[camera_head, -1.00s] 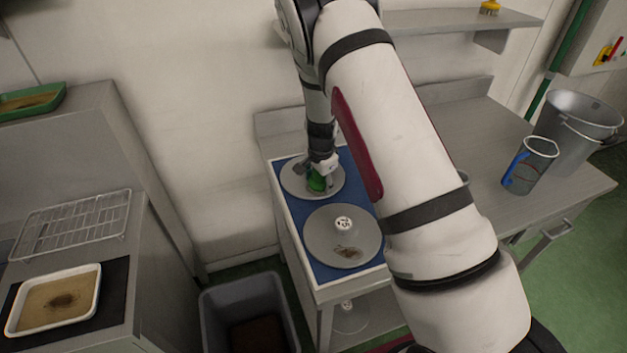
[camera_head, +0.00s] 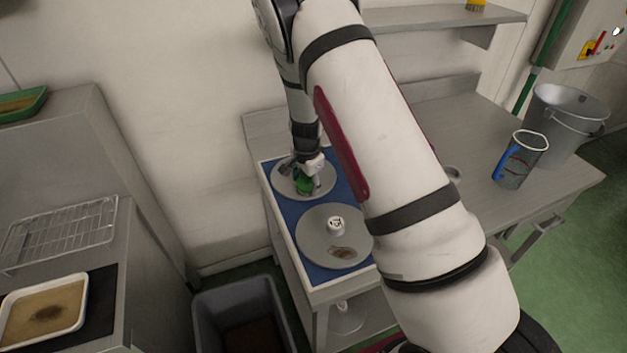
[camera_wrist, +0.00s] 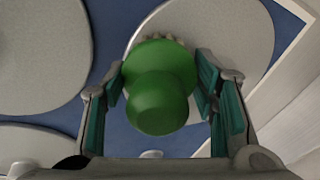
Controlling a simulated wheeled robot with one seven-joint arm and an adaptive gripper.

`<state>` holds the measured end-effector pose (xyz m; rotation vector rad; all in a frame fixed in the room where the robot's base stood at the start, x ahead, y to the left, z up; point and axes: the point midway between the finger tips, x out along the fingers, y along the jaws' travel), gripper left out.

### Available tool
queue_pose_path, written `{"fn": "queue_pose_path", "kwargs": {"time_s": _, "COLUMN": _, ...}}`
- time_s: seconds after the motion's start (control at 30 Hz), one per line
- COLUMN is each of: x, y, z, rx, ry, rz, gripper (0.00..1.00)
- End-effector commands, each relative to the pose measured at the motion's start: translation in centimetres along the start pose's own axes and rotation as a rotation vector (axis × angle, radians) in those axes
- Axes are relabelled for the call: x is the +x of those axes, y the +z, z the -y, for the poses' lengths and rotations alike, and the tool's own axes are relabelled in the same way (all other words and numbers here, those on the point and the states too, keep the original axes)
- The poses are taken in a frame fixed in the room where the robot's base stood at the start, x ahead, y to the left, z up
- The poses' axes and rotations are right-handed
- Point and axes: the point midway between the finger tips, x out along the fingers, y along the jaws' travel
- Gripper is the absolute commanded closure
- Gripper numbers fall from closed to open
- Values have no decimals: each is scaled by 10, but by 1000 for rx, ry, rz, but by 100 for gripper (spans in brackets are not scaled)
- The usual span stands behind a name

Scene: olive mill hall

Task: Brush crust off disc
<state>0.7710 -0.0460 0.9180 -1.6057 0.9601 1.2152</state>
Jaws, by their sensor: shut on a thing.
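My gripper (camera_head: 308,181) is shut on a green brush (camera_head: 303,186) and holds it low over the far disc (camera_head: 283,190). In the wrist view the brush's round green knob (camera_wrist: 160,100) is between my fingers, with pale bristles (camera_wrist: 165,39) at its far edge. The bristles overlap a grey disc (camera_wrist: 235,30); I cannot tell whether they touch it. A second grey disc (camera_head: 316,228) lies nearer, with a white hub (camera_head: 336,225) and a brown crust patch (camera_head: 341,252). No crust shows on the far disc, which my gripper partly covers.
Both discs lie on a blue mat (camera_head: 294,232) on a cart. Another disc (camera_head: 346,319) is below. A grey bin (camera_head: 240,288) stands on the floor. A steel table (camera_head: 470,140) at right holds a jug (camera_head: 521,160) and a bucket (camera_head: 566,122). A tray (camera_head: 43,314) and wire rack (camera_head: 60,234) are left.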

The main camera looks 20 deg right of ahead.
Motion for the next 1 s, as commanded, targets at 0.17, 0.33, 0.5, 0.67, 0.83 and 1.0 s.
{"fn": "queue_pose_path", "kwargs": {"time_s": 0.17, "x": 3, "y": 9, "z": 4, "rx": -4, "ry": 3, "rz": 4, "gripper": 78}}
{"fn": "queue_pose_path", "kwargs": {"time_s": 0.33, "x": 3, "y": 19, "z": 11, "rx": -5, "ry": 3, "rz": 3, "gripper": 78}}
{"fn": "queue_pose_path", "kwargs": {"time_s": 0.5, "x": 2, "y": 30, "z": 19, "rx": -5, "ry": 2, "rz": 3, "gripper": 78}}
{"fn": "queue_pose_path", "kwargs": {"time_s": 0.67, "x": 1, "y": 37, "z": 25, "rx": -3, "ry": 2, "rz": 3, "gripper": 78}}
{"fn": "queue_pose_path", "kwargs": {"time_s": 0.83, "x": 0, "y": 38, "z": 26, "rx": -1, "ry": 2, "rz": 2, "gripper": 78}}
{"fn": "queue_pose_path", "kwargs": {"time_s": 1.0, "x": 0, "y": 38, "z": 26, "rx": -1, "ry": 1, "rz": 2, "gripper": 78}}
